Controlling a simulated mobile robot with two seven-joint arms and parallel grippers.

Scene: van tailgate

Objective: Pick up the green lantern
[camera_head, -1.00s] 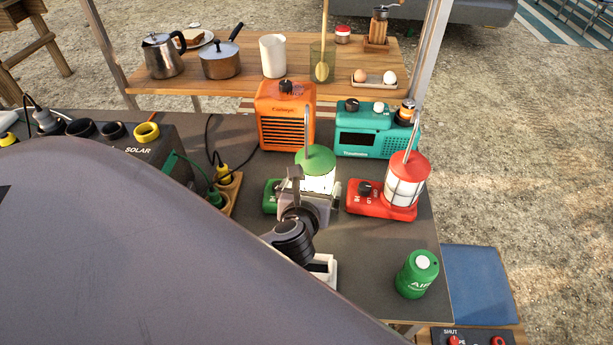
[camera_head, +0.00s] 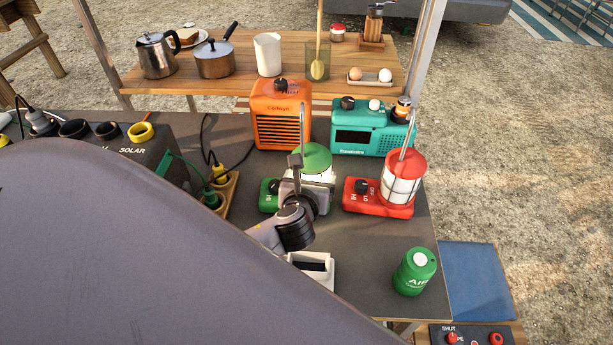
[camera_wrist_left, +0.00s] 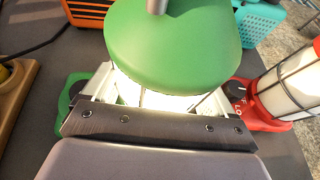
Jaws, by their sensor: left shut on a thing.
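The green lantern (camera_head: 316,157) stands on the dark table, with a green cap, a lit white body and a green base with a black knob. In the left wrist view its green cap (camera_wrist_left: 172,42) fills the upper middle. My left gripper (camera_head: 308,186) reaches it from the front and is shut on its lit body, one finger on each side. The fingertips are partly hidden by the wrist and the glare. My right gripper is not in view.
A red lantern (camera_head: 404,178) stands close on the right. An orange heater (camera_head: 281,115) and a teal radio (camera_head: 370,128) stand behind. A green can (camera_head: 414,271) and a white open box (camera_head: 313,268) are nearer the front.

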